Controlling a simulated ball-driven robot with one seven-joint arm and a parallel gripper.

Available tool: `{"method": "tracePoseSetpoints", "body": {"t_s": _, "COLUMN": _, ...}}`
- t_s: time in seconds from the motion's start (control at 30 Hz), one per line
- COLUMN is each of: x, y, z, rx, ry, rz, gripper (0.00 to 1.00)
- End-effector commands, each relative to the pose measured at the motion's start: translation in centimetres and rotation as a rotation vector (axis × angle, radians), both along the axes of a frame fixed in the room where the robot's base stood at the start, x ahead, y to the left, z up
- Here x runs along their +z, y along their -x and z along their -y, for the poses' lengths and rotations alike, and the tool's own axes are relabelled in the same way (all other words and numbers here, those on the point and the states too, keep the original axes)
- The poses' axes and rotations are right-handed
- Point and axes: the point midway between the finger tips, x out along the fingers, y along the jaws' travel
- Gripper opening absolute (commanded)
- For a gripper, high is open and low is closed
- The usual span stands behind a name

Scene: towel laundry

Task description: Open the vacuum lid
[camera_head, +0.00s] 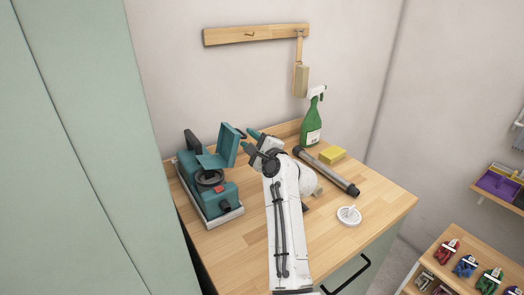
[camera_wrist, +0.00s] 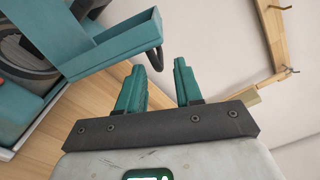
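The teal vacuum (camera_head: 215,195) stands on a grey tray at the left of the wooden worktop. Its lid (camera_head: 227,148) is raised, tilted up from the body, and a dark round opening (camera_head: 209,178) shows beneath it. In the wrist view the lid (camera_wrist: 110,45) fills the upper left, with the dark opening (camera_wrist: 20,60) beside it. My gripper (camera_head: 250,143) is just right of the lid. In the wrist view its two teal fingers (camera_wrist: 160,85) are apart with nothing between them. A dark loop (camera_wrist: 150,55) on the lid's edge lies near the left finger.
A green spray bottle (camera_head: 312,122), a yellow sponge (camera_head: 332,154), a dark tube (camera_head: 327,171) and a white round item (camera_head: 349,215) are on the worktop (camera_head: 380,205). A brush (camera_head: 300,78) hangs from a wall rack (camera_head: 255,34). A tall green cabinet (camera_head: 90,120) stands at left.

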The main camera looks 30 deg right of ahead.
Motion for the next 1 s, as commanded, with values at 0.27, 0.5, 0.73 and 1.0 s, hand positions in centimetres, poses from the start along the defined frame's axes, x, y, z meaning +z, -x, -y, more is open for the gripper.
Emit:
{"method": "tracePoseSetpoints", "body": {"t_s": 0.27, "x": -0.2, "y": 4.9, "z": 0.0, "rx": 0.0, "ry": 0.003, "rz": 0.0, "gripper": 0.35}}
{"method": "tracePoseSetpoints", "body": {"t_s": 0.5, "x": -0.1, "y": 7.2, "z": 0.0, "rx": 0.0, "ry": 0.001, "rz": 0.0, "gripper": 0.35}}
{"method": "tracePoseSetpoints", "body": {"t_s": 0.73, "x": 0.0, "y": 7.6, "z": 0.0, "rx": -0.001, "ry": 0.0, "rz": 0.0, "gripper": 0.35}}
{"method": "tracePoseSetpoints", "body": {"t_s": 1.0, "x": 0.0, "y": 7.5, "z": 0.0, "rx": -0.001, "ry": 0.0, "rz": 0.0, "gripper": 0.35}}
